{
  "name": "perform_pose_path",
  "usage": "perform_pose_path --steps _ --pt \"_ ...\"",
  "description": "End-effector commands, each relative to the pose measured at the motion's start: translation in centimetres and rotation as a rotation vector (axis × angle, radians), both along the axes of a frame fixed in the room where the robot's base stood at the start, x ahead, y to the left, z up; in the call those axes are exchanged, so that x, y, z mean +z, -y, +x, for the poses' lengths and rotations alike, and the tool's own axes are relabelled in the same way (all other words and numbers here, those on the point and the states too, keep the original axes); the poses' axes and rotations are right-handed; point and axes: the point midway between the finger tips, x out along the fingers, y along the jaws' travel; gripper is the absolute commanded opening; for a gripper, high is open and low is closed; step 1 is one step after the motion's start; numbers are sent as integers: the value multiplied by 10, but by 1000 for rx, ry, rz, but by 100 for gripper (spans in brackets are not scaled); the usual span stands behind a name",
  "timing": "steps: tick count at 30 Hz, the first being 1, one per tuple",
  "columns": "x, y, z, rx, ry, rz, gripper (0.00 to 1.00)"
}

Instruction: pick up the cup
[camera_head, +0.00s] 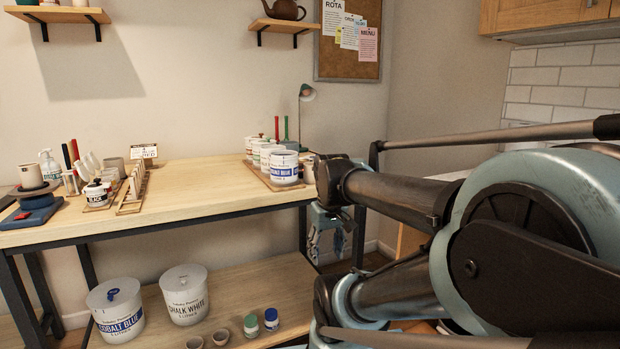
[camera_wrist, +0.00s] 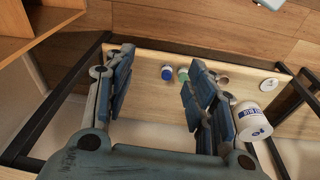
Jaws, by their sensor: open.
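A small beige-grey cup (camera_head: 221,338) stands on the lower shelf of the workbench in the head view, beside two small lidded jars. A similar small cup (camera_head: 194,342) is cut by the frame's lower edge. In the wrist view a small brownish cup (camera_wrist: 223,80) shows just right of the right finger, partly hidden; I cannot tell which of the two it is. My gripper (camera_wrist: 160,60) is open and empty, its two fingers wide apart above the shelf. It touches none of the cups. A larger grey cup (camera_head: 115,166) stands on the bench top.
A green-lidded jar (camera_head: 251,325) and a blue-lidded jar (camera_head: 272,319) stand near the cups. Two large tubs, cobalt blue (camera_head: 115,310) and chalk white (camera_head: 185,294), stand on the shelf (camera_wrist: 150,60). The bench top (camera_head: 200,185) and dark frame bars (camera_wrist: 85,65) lie close by.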

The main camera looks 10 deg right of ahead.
Motion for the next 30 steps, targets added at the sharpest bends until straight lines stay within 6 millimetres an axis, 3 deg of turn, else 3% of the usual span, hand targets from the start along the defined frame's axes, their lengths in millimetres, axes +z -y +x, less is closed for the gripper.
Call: perform_pose_path --steps 3,15,30 --pt "42 1 30 102 -16 -18 50" --pt "156 4 135 462 -64 -67 50" --pt "258 11 275 914 -120 -102 50"
